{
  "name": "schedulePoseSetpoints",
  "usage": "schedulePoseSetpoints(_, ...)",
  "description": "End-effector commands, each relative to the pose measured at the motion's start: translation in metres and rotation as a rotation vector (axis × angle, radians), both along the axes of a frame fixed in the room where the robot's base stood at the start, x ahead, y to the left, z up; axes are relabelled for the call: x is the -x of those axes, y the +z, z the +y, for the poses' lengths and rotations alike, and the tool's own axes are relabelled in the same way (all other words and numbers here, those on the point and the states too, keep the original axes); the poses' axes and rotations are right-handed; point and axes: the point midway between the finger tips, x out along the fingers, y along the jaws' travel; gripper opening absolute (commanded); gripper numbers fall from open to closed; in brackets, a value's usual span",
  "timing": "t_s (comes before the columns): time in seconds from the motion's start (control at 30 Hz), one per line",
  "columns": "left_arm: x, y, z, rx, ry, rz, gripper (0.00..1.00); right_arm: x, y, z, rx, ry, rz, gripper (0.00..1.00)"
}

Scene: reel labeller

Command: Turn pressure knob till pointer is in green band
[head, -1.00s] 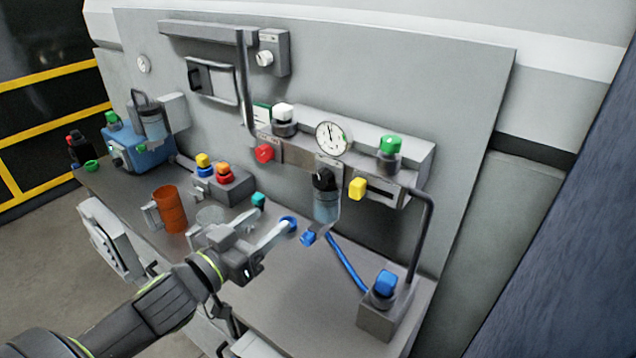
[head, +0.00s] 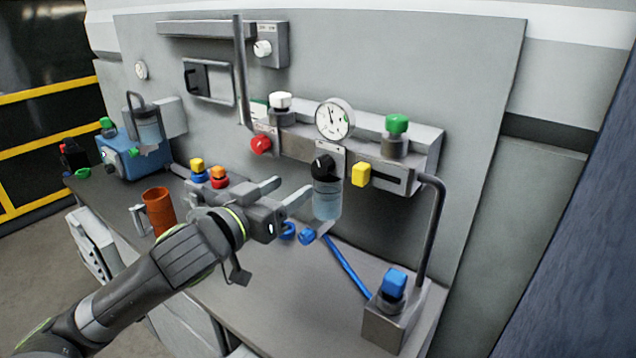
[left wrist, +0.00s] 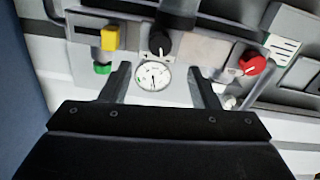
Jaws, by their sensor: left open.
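The black pressure knob (head: 322,167) sits below the round white gauge (head: 334,118), above a clear bowl (head: 326,201). The gauge's pointer stands near the top, and a small green band shows at the dial's right, apart from it. My left gripper (head: 287,192) is open and empty, left of the knob and a little lower, not touching it. In the left wrist view the knob (left wrist: 160,43) and gauge (left wrist: 152,76) appear inverted, framed between my open fingers (left wrist: 158,72). My right gripper is not in view.
Beside the knob are a red knob (head: 261,145) and a yellow knob (head: 361,174). Blue fittings (head: 307,236) and a blue hose (head: 346,266) lie below. An orange cup (head: 159,212) and a button box (head: 207,185) stand left.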

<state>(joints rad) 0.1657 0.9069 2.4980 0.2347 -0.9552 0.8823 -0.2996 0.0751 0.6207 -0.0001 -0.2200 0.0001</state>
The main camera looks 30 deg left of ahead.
Motion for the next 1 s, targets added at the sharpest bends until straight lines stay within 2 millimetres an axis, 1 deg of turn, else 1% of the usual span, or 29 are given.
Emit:
schedulePoseSetpoints(0.03, -0.002, -0.005, 0.0, -0.002, -0.002, -0.005, 0.56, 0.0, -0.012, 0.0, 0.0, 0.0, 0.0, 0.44)
schedulePoseSetpoints(0.47, -0.012, -0.003, -0.002, -0.007, 0.007, -0.005, 0.56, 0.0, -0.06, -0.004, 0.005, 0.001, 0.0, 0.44)
schedulePoseSetpoints(0.53, -0.02, 0.003, -0.002, 0.002, 0.008, -0.003, 0.56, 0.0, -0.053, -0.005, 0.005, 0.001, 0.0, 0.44)
schedulePoseSetpoints(0.73, -0.042, 0.002, -0.007, 0.003, 0.005, -0.001, 0.56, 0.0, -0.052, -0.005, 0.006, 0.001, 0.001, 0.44)
schedulePoseSetpoints(1.0, -0.078, 0.003, -0.011, 0.002, 0.007, 0.001, 0.56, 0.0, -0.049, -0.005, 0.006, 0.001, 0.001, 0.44)
